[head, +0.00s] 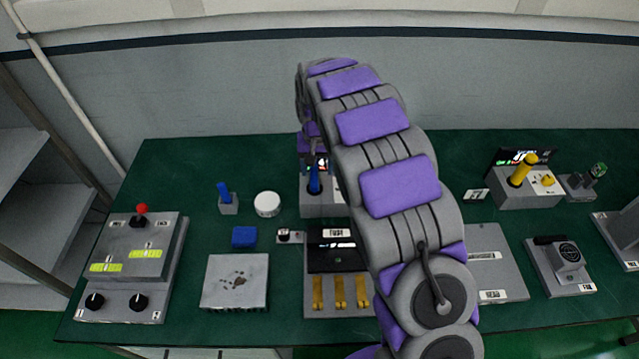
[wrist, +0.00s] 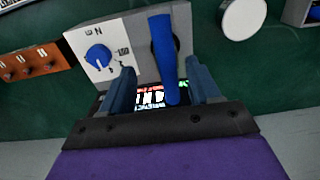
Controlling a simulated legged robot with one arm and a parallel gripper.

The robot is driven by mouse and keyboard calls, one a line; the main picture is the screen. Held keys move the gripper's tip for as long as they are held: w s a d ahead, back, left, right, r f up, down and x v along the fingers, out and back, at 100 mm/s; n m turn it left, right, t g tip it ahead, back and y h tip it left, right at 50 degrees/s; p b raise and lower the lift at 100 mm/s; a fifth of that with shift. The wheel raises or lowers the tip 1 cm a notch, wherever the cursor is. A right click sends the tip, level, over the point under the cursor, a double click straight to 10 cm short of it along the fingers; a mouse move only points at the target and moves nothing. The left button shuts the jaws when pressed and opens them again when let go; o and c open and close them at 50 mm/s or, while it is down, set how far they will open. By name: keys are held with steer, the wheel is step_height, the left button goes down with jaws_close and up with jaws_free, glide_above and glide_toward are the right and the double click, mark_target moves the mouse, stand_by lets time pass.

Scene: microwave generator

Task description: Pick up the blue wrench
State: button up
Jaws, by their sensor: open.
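The blue wrench (head: 314,180) shows as an upright blue handle in a grey box near the back middle of the green bench. In the wrist view the wrench (wrist: 162,48) stands in a dark round socket on the box (wrist: 130,30), beside a blue knob. My gripper (wrist: 159,68) is open, one finger on each side of the blue handle, with gaps visible. Whether either finger touches it I cannot tell. In the head view my gripper is mostly hidden behind my arm, just above the box.
A second, shorter blue handle (head: 223,190) stands in a small grey holder to the left. A white round cap (head: 267,204) and a blue block (head: 244,237) lie near it. A fuse panel (head: 325,260) with yellow levers is in front. A yellow handle (head: 522,170) stands at right.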

mark_target(309, 189)
steer(key=shift+a+f, duration=0.95)
steer(key=shift+a, duration=0.3)
steer(key=shift+a+f, duration=0.1)
steer(key=shift+f, duration=0.15)
steer(key=d+f, duration=0.1)
steer(key=d+f+b, duration=0.1)
steer(key=f, duration=0.1)
steer(key=d+f+b, duration=0.1)
steer(key=shift+w+f, duration=0.15)
steer(key=shift+f, duration=0.1)
steer(key=shift+a, duration=0.9)
steer(key=c, duration=0.5)
steer(key=shift+d, duration=0.35)
steer(key=c, duration=0.6)
steer(key=shift+a+f, duration=0.1)
jaws_close()
